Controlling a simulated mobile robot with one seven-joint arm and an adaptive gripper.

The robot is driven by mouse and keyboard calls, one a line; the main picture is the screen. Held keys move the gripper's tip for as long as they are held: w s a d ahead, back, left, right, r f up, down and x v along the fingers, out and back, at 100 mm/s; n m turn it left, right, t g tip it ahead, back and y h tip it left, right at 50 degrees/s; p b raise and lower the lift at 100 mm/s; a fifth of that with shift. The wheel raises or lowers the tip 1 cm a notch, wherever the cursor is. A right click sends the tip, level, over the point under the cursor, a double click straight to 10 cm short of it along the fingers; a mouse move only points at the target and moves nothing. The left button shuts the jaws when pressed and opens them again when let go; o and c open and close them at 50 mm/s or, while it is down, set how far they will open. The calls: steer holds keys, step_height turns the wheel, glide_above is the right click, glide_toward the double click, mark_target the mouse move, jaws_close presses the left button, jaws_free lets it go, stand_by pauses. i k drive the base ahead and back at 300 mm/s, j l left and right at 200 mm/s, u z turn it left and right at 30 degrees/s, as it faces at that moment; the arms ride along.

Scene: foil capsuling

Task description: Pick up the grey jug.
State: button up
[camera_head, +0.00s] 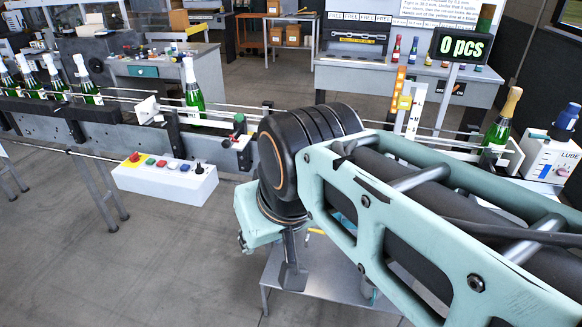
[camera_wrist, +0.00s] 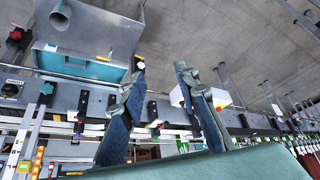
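A grey, rounded vessel that looks like the jug (camera_wrist: 98,30) is at the upper left of the wrist view, over a small work surface. In the head view my arm hides most of that spot, so I cannot make the jug out for sure there. My gripper (camera_wrist: 160,80) shows two fingers spread apart with nothing between them; the jug is beyond the left finger, apart from it. In the head view my gripper (camera_head: 291,272) points down above the small table, with one finger clearly seen.
A low grey table (camera_head: 325,285) stands under my gripper. A conveyor (camera_head: 105,120) with green bottles (camera_head: 192,92) runs behind it. A white button box (camera_head: 165,180) juts out at the front left. A lube dispenser (camera_head: 552,155) is at the right. The floor at left is clear.

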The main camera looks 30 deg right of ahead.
mark_target(369, 291)
steer(key=z, duration=1.65)
